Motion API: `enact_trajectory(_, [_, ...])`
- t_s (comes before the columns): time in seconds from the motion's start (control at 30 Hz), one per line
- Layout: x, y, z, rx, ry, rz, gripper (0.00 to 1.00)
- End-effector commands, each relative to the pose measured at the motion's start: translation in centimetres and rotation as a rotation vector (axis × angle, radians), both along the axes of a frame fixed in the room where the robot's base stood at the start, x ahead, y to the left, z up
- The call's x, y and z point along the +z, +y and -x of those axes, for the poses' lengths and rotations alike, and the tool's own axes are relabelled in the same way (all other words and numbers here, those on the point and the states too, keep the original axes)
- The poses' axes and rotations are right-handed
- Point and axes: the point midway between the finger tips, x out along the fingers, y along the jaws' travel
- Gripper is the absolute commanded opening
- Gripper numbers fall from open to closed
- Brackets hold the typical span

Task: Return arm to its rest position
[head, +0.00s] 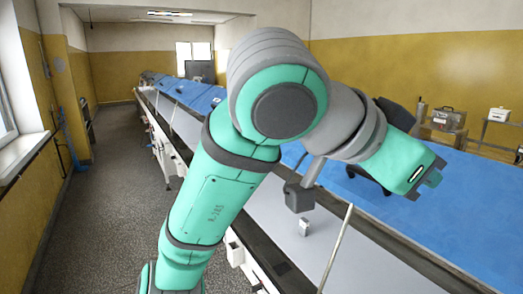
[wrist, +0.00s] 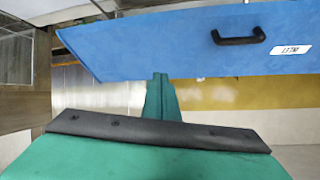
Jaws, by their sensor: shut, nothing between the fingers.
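My arm, green and grey, rises from the bottom of the head view and bends over to the right. My gripper (head: 431,178) is at its far right end, raised in front of the blue covers; its fingers are hard to make out there. In the wrist view my gripper (wrist: 162,92) shows as a narrow green piece beyond a dark strip. It is shut and nothing is held. It points toward a blue panel.
A long conveyor line (head: 262,212) runs into the distance, with blue covers (head: 470,215) along its right. A small grey block (head: 305,228) and a pale rod (head: 336,246) are beside my arm. The blue panel (wrist: 160,45) carries a black handle (wrist: 238,38). Floor (head: 105,200) at left is clear.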

Motion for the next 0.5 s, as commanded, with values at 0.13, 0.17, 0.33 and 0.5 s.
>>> enact_trajectory(0.13, [-0.6,-0.1,-1.2,0.001,0.021,0.065,0.0])
enact_trajectory(0.17, [-0.8,-0.1,-1.4,0.002,0.025,0.079,0.0])
enact_trajectory(0.33, [-1.7,-0.1,-3.3,0.011,0.055,0.179,0.0])
enact_trajectory(0.5, [-3.6,-0.1,-5.9,0.032,0.096,0.331,0.0])
